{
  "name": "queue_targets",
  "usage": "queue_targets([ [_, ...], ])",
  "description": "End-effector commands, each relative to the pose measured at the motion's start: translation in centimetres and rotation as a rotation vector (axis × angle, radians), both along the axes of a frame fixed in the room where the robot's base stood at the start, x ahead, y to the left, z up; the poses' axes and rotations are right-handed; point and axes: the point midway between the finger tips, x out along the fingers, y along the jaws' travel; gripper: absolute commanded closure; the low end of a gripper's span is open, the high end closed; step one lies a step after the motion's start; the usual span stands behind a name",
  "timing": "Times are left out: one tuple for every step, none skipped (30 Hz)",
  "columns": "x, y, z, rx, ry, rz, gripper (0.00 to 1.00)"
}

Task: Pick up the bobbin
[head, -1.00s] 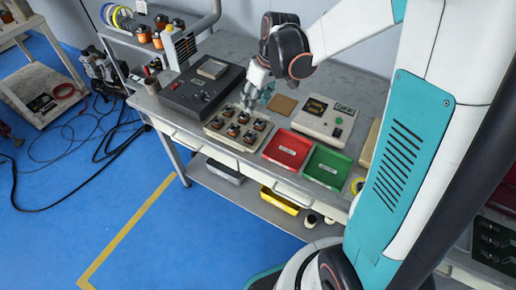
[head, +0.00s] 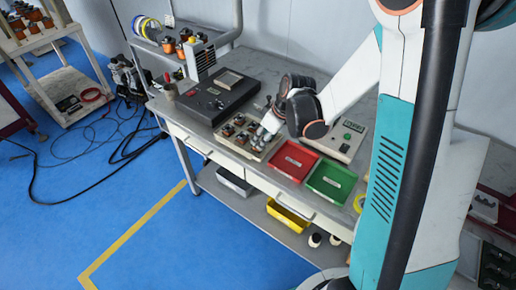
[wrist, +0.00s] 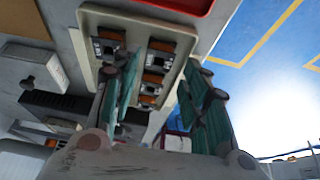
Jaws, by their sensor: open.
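Several copper-coloured bobbins (head: 228,131) with dark bodies sit in a cream tray (head: 238,151) on the workbench. They also show in the wrist view (wrist: 157,58), inside the cream tray (wrist: 140,21). Which bobbin is meant, I cannot tell. My gripper (head: 268,129) is over the right end of the tray and hides part of it. In the wrist view, my gripper (wrist: 160,70) has its teal fingers spread wide, with bobbins visible between and beyond them. Nothing is held. The left finger covers part of one bobbin.
A black machine (head: 218,98) stands left of the tray. A red bin (head: 291,167) and a green bin (head: 331,183) lie to the right, in front of a cream meter box (head: 340,138). More bobbins (head: 193,47) stand on a raised shelf at the back left.

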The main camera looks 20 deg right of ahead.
Motion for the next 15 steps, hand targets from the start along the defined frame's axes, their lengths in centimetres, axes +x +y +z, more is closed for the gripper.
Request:
queue_targets([
  [0.1,0.1,-0.4,0.0,0.0,0.0,0.58],
  [0.2,0.2,-0.7,0.0,0.0,0.001,0.58],
  [0.4,0.3,-1.1,0.0,0.0,0.001,0.58],
  [0.5,0.3,-1.5,0.0,0.0,0.001,0.58],
  [0.7,0.4,-2.0,0.0,0.0,0.001,0.58],
  [0.9,0.6,-2.6,0.0,0.0,0.001,0.58],
  [1.1,0.7,-3.0,0.0,0.0,0.001,0.58],
  [1.2,0.8,-3.4,0.0,0.0,0.001,0.58],
  [1.4,0.9,-3.9,0.0,0.0,0.001,0.58],
  [1.5,1.0,-4.2,0.0,0.0,0.001,0.58],
  [1.6,1.1,-4.4,0.0,-0.001,0.001,0.58],
  [1.7,1.1,-4.6,0.0,-0.001,0.001,0.58],
  [1.7,1.2,-4.6,0.001,-0.001,0.0,0.58],
  [1.7,1.2,-4.6,0.0,0.0,0.0,0.58],
  [1.7,1.2,-4.6,0.0,0.0,0.0,0.58],
])
